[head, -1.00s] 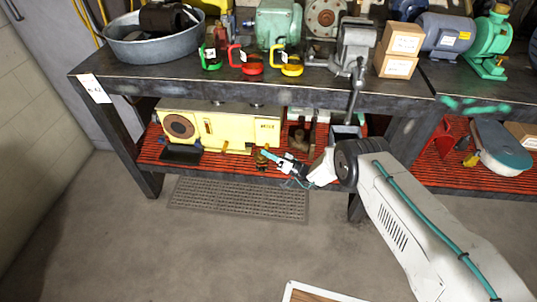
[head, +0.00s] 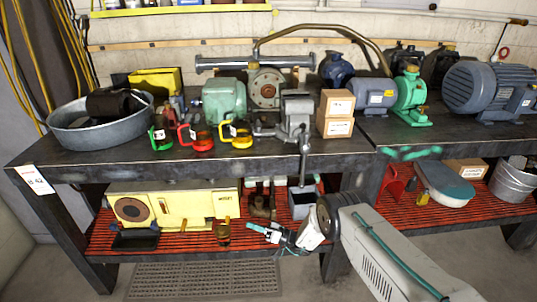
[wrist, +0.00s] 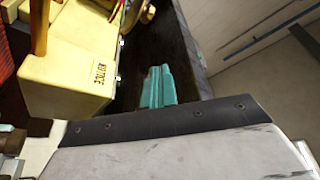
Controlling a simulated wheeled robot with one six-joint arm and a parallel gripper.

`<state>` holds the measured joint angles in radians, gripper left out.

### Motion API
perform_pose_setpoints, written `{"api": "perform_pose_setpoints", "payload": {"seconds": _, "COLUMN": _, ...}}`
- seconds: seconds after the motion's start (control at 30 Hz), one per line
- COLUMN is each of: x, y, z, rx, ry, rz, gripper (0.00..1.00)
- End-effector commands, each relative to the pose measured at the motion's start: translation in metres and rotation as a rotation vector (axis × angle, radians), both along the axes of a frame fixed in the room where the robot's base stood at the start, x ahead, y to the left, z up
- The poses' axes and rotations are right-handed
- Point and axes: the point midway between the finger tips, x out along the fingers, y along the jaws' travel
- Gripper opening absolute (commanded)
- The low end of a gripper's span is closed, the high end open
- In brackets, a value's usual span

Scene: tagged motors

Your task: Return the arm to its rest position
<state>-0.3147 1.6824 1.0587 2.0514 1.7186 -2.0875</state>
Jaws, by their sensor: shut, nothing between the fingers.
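My gripper (head: 254,227) has teal fingers and shows in the head view at the front of the bench's red-slatted lower shelf (head: 180,239). It points left, and its fingers are together with nothing between them. The wrist view shows the same teal fingers (wrist: 158,87) side by side, with the yellow machine (wrist: 75,65) to their left. In the head view, the yellow machine (head: 185,207) is left of my gripper. A small brass-coloured piece (head: 223,233) stands on the shelf just left of the fingertips, apart from them.
The dark benchtop (head: 90,172) above holds a metal tub (head: 75,133), green, red and yellow jugs, a vise (head: 297,115), cardboard boxes (head: 337,128) and motors. A grey bin (head: 304,203) is on the shelf behind my arm. A floor mat (head: 200,279) lies in front.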

Motion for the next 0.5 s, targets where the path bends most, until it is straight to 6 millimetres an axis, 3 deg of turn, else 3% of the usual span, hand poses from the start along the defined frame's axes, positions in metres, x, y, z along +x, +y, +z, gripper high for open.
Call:
{"api": "perform_pose_setpoints", "payload": {"seconds": 0.2, "x": -0.005, "y": 0.002, "z": -0.006, "rx": -0.019, "ry": 0.156, "rz": 0.069, "gripper": 0.00}}
{"api": "perform_pose_setpoints", "payload": {"seconds": 0.37, "x": -0.051, "y": 0.001, "z": -0.039, "rx": -0.138, "ry": 0.440, "rz": 0.241, "gripper": 0.00}}
{"api": "perform_pose_setpoints", "payload": {"seconds": 0.5, "x": -0.080, "y": -0.003, "z": -0.026, "rx": -0.276, "ry": 0.655, "rz": 0.397, "gripper": 0.00}}
